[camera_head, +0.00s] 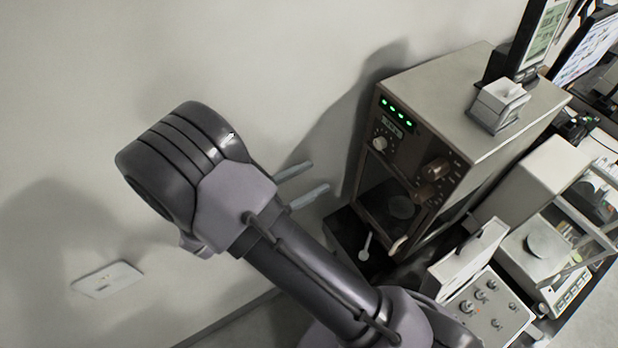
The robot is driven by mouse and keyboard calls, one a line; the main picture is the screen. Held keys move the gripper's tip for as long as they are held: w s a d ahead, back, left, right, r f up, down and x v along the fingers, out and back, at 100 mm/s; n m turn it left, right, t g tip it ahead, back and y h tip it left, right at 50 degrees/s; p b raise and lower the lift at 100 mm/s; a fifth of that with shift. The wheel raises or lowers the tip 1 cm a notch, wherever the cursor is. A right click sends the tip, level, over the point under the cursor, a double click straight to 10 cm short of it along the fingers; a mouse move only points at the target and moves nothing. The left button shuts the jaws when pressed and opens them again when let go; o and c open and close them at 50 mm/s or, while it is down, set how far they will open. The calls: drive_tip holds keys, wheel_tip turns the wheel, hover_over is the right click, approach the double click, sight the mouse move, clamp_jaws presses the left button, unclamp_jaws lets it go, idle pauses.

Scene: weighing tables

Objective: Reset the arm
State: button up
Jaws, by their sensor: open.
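My arm rises from the bottom middle of the head view, with its large dark joint at the upper left in front of the wall. My gripper (319,176) shows only in part, behind the arm. Its two pale fingers point right, toward the oven-like instrument, with a clear gap between them. The gripper is open and nothing shows between the fingers. The rest of the gripper is hidden by the arm.
A boxy instrument (455,85) with green lights and knobs stands right of the gripper. A small white box (499,103) and a screen (541,38) are on top. A balance (540,253) and a knobbed panel (488,308) are at lower right. The wall (300,50) is close behind.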

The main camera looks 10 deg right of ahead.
drive_tip(key=s+d+f+m+g+y+b, duration=0.35)
drive_tip(key=s+d+m+y+b, duration=0.2)
drive_tip(key=s+m+b, duration=0.2)
drive_tip(key=s+d+f+m+g+y+b, duration=0.35)
drive_tip(key=s+m+g+y+b, duration=0.2)
drive_tip(key=m+b, duration=0.2)
drive_tip(key=s+a+r+m+t+y+b, duration=0.1)
drive_tip(key=a+m+t+y+b, duration=0.5)
drive_tip(key=m, duration=0.4)
drive_tip(key=shift+s+t+y+b, duration=0.4)
drive_tip(key=shift+t+y+b, duration=0.4)
drive_tip(key=shift+t, duration=0.2)
